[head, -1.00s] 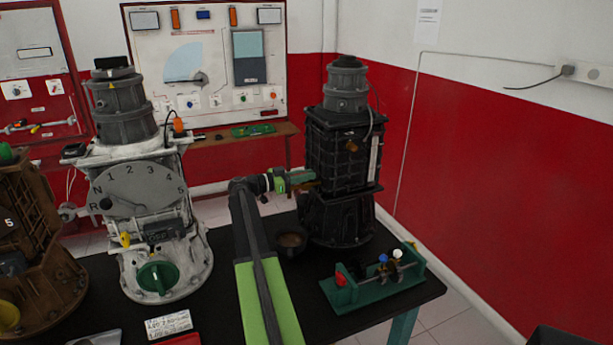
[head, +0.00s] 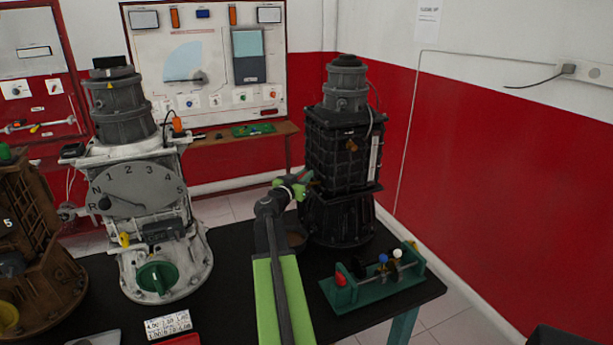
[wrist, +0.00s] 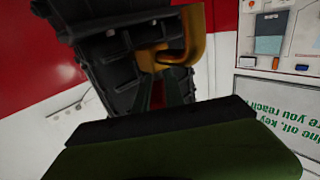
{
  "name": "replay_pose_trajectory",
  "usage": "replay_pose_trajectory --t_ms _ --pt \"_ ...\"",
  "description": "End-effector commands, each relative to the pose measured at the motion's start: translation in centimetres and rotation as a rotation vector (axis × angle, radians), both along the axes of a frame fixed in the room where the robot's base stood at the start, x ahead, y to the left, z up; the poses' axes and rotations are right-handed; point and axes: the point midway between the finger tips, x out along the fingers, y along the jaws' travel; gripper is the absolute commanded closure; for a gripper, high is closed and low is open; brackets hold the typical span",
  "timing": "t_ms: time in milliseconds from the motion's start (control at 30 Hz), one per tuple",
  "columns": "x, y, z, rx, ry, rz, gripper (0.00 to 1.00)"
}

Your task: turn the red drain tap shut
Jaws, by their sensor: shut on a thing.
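The dark engine housing (head: 342,215) stands upright at the back right of the black bench. In the wrist view its ribbed side (wrist: 112,65) fills the upper left, with a bent brass-yellow tap body (wrist: 193,42) on it. A dark red piece, the red drain tap (wrist: 158,92), shows between my two green fingers. My gripper (wrist: 162,88) is shut on it. In the head view my gripper (head: 306,180) is at the lower left side of the housing, tilted. The tap is mostly hidden there, so its exact angle cannot be told.
A dark bowl (head: 297,240) stands below my gripper, partly behind my arm. A green stand (head: 375,292) with red, blue and white knobs is at the right front. A grey gearbox (head: 150,230) stands at left. Bare bench lies between it and my arm.

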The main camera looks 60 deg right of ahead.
Motion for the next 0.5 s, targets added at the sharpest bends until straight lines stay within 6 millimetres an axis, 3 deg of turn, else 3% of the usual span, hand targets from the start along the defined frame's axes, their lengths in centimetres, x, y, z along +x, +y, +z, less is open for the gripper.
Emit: replay_pose_trajectory --t_ms 500 --pt "-0.43 -0.09 -0.01 0.0 -0.002 0.429 1.0"
